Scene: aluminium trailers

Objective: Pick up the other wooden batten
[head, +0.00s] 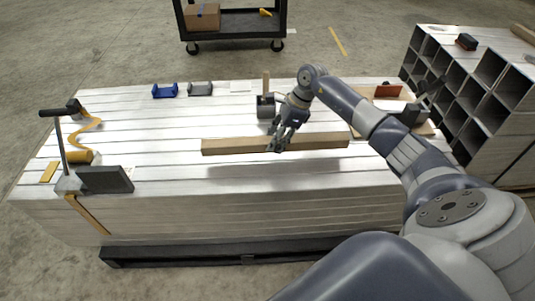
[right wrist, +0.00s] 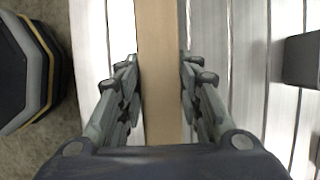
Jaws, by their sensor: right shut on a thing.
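A long wooden batten (head: 230,146) lies crosswise in the head view, over the middle of the pale stack of aluminium profiles (head: 185,125). My right gripper (head: 279,139) is shut on it near its middle. A shadow on the stack in front of the batten suggests that it is held a little above the surface. In the right wrist view the batten (right wrist: 160,60) runs between the two fingers of my right gripper (right wrist: 160,90). My left gripper is not in view.
A mallet (head: 265,106) lies behind the batten. Blue (head: 165,91) and grey (head: 200,89) brackets sit at the back. Open-ended tubes (head: 475,85) are stacked right. A cart (head: 235,22) stands behind.

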